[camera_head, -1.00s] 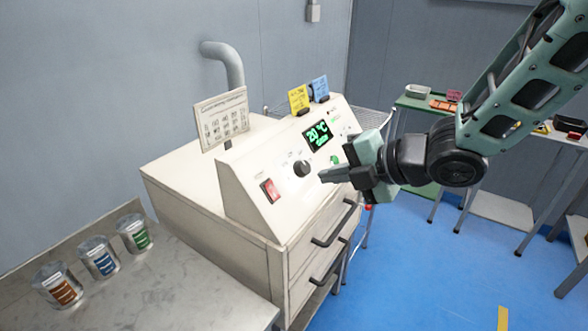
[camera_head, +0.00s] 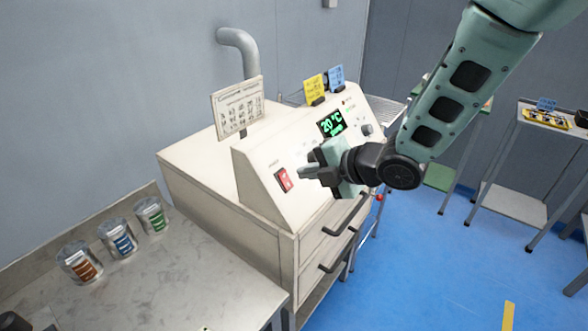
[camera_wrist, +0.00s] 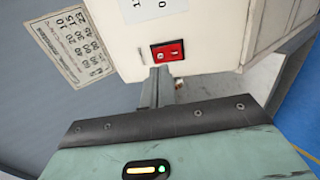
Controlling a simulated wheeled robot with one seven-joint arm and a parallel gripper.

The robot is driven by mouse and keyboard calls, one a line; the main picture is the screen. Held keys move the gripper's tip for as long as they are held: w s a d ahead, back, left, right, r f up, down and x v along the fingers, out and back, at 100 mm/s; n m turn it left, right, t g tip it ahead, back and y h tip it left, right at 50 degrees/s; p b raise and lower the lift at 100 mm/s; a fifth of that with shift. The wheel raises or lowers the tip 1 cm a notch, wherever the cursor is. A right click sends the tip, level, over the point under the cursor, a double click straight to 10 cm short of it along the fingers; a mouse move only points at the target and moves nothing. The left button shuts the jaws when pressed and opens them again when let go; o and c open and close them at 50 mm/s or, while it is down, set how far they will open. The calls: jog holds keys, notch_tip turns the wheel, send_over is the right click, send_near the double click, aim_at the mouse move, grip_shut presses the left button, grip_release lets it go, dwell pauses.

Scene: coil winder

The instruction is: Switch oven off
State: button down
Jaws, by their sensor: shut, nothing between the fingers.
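The oven (camera_head: 215,165) is a cream cabinet with a sloped control panel and two drawers with black handles. Its red rocker switch (camera_head: 284,180) sits at the left end of the panel; it also shows in the wrist view (camera_wrist: 167,51). A green display (camera_head: 331,124) on the panel reads 20 °C. My gripper (camera_head: 303,172) is shut and empty, its fingertips in front of the panel just right of the switch. In the wrist view its fingers (camera_wrist: 160,75) point at the lower edge of the switch. I cannot tell whether they touch. The gripper hides the panel's middle knob.
A printed card (camera_head: 238,105) stands on the oven, with yellow (camera_head: 314,87) and blue (camera_head: 336,77) notes beyond. Three labelled cans (camera_head: 117,238) stand on the grey bench (camera_head: 200,265) at left. Tables stand at right; blue floor lies open between.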

aim_at(284, 173)
jog(key=p+x, duration=0.1)
jog(key=x, duration=0.3)
jog(key=shift+w+a+f, duration=0.15)
jog(key=shift+a, duration=0.05)
jog(key=shift+w+a+f, duration=0.1)
jog(key=shift+a+f, duration=0.05)
dwell(0.4)
jog(key=shift+r, duration=0.3)
jog(key=shift+r, duration=0.65)
